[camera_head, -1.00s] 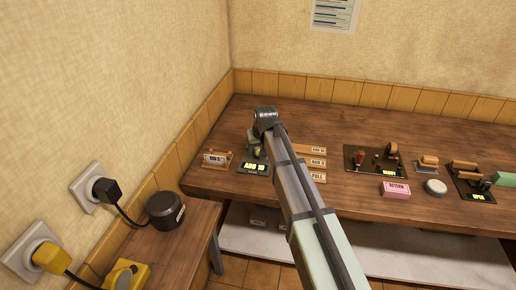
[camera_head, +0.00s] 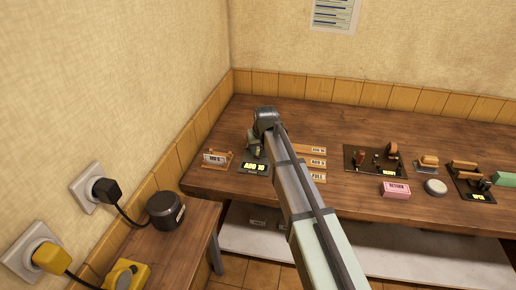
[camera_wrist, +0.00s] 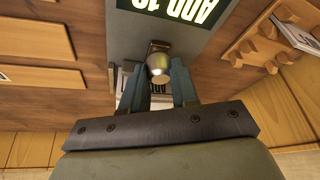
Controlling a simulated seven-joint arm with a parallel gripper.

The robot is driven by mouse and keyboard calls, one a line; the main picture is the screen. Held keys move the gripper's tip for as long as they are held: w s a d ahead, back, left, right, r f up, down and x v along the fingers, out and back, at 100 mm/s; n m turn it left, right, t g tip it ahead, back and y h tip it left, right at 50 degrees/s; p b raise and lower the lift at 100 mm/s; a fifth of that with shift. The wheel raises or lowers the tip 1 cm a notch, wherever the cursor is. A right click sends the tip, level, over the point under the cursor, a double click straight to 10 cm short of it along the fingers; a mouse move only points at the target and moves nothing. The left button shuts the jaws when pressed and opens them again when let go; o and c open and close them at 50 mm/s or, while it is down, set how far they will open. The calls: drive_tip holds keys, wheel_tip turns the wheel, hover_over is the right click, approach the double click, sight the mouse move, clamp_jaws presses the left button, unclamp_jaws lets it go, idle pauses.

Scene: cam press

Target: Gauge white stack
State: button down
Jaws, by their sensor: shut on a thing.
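My gripper (camera_wrist: 157,78) has its two teal fingers on either side of a small brass-coloured knob (camera_wrist: 159,66) in the wrist view, and is shut on it. The knob stands in front of a dark device whose display (camera_head: 255,169) reads "ADD 10"; this display also shows upside down in the wrist view (camera_wrist: 178,9). A white, partly lettered piece shows behind the fingers, mostly hidden; I cannot tell whether it is a white stack. In the head view my arm and gripper (camera_head: 254,143) cover much of the device.
A wooden rack with a white card (camera_head: 215,158) stands left of the display. Wooden plaques (camera_head: 317,163), one marked "FULL", lie right of it. Further right are a dark board (camera_head: 362,168), a pink "RETURN" block (camera_head: 396,190) and a round white object (camera_head: 436,187).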

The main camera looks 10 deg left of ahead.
drive_tip(key=shift+w, duration=0.65)
drive_tip(key=c, duration=0.9)
unclamp_jaws()
drive_tip(key=shift+o, duration=0.2)
drive_tip(key=shift+s+r, duration=0.1)
drive_tip(key=v, duration=1.3)
drive_tip(key=shift+r, duration=0.3)
drive_tip(key=shift+d, duration=0.1)
